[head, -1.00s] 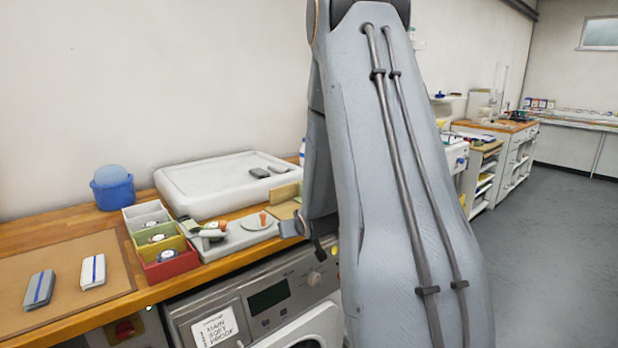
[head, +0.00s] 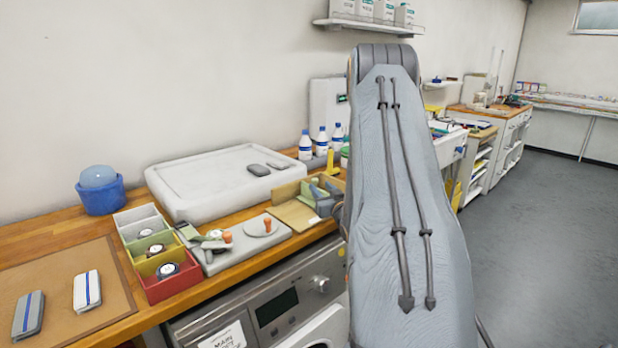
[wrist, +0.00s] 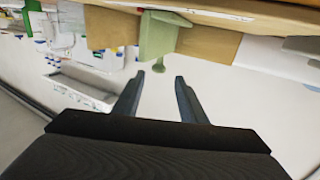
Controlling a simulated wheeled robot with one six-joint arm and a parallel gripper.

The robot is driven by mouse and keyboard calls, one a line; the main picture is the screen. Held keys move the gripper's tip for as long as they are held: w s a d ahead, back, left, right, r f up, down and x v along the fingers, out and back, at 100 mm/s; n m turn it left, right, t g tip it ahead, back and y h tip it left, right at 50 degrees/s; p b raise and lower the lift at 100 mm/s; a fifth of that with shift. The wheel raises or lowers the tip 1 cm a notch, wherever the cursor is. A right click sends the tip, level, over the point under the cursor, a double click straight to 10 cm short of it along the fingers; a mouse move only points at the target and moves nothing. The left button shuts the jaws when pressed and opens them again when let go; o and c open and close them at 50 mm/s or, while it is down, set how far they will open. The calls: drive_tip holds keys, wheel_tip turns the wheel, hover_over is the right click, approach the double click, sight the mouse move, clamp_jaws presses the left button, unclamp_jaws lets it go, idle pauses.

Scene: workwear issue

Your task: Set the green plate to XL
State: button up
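The green plate (wrist: 158,38) shows in the wrist view, standing at the edge of a tan wooden block, with a small round green knob (wrist: 158,67) on a stem. My gripper (wrist: 158,80) is open and empty, its two fingers on either side of the line to the knob, just short of it. In the head view the green plate (head: 331,187) is small and partly hidden by my gripper and arm, at the right of the wooden holder (head: 297,213). I cannot read an XL mark or tell the plate's present setting.
A sectioned box (head: 168,283) with grey, green, yellow and red compartments stands on the bench. Beside it is a grey board (head: 220,261) with orange knobs. A white tray (head: 200,207) lies behind. Bottles (head: 321,142) and a yellow upright piece (head: 330,161) stand near the gripper.

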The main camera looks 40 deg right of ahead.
sight(316, 181)
drive_tip(key=p+x, duration=0.2)
drive_tip(key=x, duration=0.5)
drive_tip(key=shift+w+d, duration=0.15)
clamp_jaws()
